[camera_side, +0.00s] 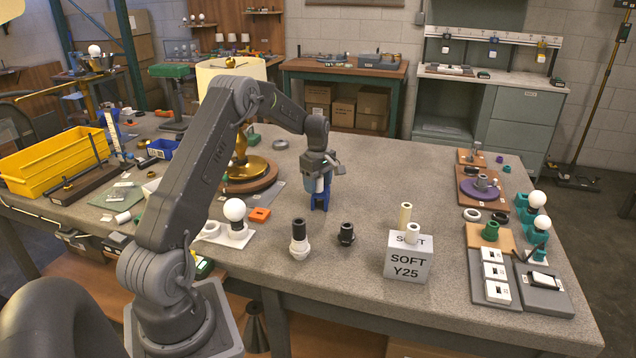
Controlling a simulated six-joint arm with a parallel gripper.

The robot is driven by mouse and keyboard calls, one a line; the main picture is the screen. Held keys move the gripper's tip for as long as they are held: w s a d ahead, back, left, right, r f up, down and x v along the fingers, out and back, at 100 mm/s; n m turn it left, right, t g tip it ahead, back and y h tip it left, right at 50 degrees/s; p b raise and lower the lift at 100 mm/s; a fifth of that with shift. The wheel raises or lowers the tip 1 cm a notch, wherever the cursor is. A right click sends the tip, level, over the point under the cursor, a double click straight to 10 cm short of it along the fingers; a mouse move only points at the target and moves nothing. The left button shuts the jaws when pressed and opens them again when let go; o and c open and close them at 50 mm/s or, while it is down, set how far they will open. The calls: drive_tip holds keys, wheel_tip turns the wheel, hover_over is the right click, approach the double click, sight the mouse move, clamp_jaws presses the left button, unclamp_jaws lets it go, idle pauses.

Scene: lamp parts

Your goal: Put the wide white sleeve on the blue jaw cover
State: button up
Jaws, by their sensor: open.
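My gripper (320,182) points down at the middle of the table, with its jaws open. A blue piece (320,201), which looks like the blue jaw cover, shows directly below it. A small white piece shows between the gripper and the blue piece; whether it is a sleeve, and whether it touches the blue, I cannot tell. A short, wide white sleeve (413,233) stands upright on the white box marked SOFT Y25 (408,264). A taller, narrower cream sleeve (405,215) stands just behind it. My gripper is to the left of the box and apart from it.
A white fitting with a black top (299,243) and a black fitting (346,236) stand in front of my gripper. A bulb on a white base (235,218) and an orange block (260,215) are to the left. A brass lamp (243,160) stands behind them. Parts trays fill the right end.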

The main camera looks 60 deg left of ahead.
wheel_tip(320, 180, up, 12)
drive_tip(key=shift+f, duration=0.1)
drive_tip(key=s+d+r+m+t, duration=0.1)
drive_tip(key=s+d+r+m, duration=0.2)
drive_tip(key=d, duration=0.4)
drive_tip(key=s+d+r+m+t+y, duration=0.1)
drive_tip(key=d+r+m, duration=0.35)
drive_tip(key=d, duration=0.25)
drive_tip(key=s+d+r+m, duration=0.2)
drive_tip(key=d+r+m, duration=0.15)
drive_tip(key=d, duration=0.35)
drive_tip(key=s+d+f+m+t+h, duration=0.1)
drive_tip(key=s+d+f+m+t, duration=0.2)
drive_tip(key=s+d+m, duration=0.7)
drive_tip(key=s+d, duration=0.5)
drive_tip(key=s, duration=0.2)
drive_tip(key=shift+s+m+t, duration=0.3)
